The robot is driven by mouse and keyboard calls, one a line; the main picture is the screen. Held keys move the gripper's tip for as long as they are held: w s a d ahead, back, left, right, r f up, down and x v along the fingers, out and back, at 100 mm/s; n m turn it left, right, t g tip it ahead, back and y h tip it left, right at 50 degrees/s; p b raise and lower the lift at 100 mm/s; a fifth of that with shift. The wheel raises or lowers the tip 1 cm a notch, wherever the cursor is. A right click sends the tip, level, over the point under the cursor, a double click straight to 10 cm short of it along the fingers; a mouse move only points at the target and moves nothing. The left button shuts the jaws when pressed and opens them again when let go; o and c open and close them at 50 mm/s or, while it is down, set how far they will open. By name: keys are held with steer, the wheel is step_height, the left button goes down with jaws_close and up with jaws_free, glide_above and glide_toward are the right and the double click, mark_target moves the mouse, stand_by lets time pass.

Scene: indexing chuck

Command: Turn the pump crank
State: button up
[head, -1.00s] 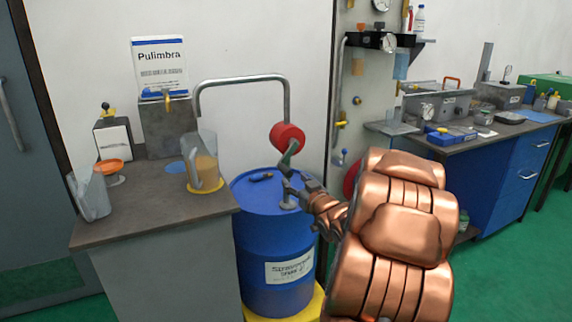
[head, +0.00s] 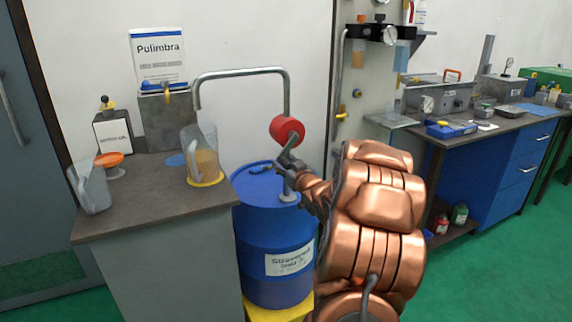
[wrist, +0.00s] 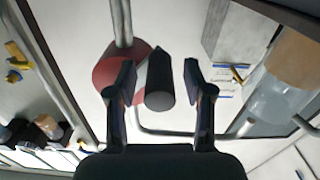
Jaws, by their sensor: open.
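The red pump head (head: 287,130) sits on a steel pipe above the blue drum (head: 262,222). My gripper (head: 285,164) is just below and in front of it, over the drum top. In the wrist view my gripper (wrist: 159,74) is open. The dark, round crank handle (wrist: 160,94) points at the camera between the two fingers, with a gap on either side, the right one wider. The red pump head (wrist: 112,72) is behind the left finger. In the head view my gripper hides most of the crank.
The pump's curved spout pipe (head: 240,73) reaches left over a jug (head: 201,156) on the grey counter (head: 140,212). A dark object (head: 261,169) lies on the drum top. A blue workbench (head: 495,175) stands at right.

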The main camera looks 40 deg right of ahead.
jaws_close()
stand_by(0.3)
stand_by(0.3)
